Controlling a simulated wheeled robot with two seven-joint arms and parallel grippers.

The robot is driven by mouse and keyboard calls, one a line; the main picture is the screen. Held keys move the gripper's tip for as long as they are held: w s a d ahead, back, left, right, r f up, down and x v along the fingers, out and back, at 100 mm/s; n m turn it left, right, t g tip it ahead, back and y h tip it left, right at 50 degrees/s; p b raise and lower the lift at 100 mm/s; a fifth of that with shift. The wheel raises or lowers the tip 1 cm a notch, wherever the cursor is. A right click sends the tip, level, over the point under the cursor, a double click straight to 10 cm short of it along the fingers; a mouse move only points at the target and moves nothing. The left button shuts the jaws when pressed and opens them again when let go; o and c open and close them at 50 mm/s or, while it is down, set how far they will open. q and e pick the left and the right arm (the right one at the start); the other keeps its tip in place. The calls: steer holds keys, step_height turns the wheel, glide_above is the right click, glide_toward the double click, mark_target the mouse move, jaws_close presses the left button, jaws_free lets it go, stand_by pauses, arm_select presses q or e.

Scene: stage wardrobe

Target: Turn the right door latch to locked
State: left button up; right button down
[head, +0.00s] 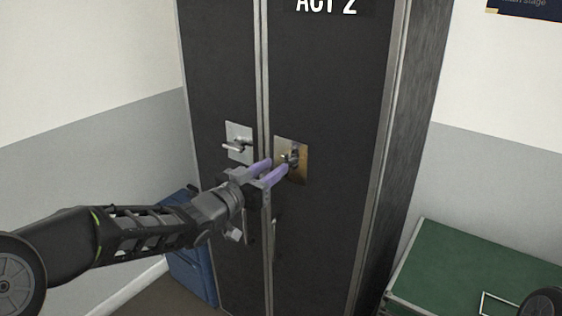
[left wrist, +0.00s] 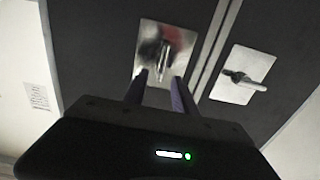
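The right door latch is a brass-coloured plate (head: 299,173) with a small lever (head: 291,156), on the right dark door. In the left wrist view its plate (left wrist: 147,36) carries a reddish patch, and its lever (left wrist: 162,70) points toward my fingers. My left gripper (head: 277,167) has purple fingers, apart, just in front of this latch. In the left wrist view the fingertips (left wrist: 160,78) lie either side of the lever's end; I cannot tell whether they touch it. The left door latch (head: 238,136) is a silver plate with a sideways lever. My right gripper is not in view.
The tall black wardrobe (head: 325,90) has metal edge strips and bar handles below the latches. A green case (head: 470,262) with a metal handle stands at the right. A blue box (head: 190,272) is low at the left, partly behind my left arm.

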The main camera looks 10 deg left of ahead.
mark_target(281, 162)
arm_select(q)
steer(key=shift+x, duration=2)
jaws_close()
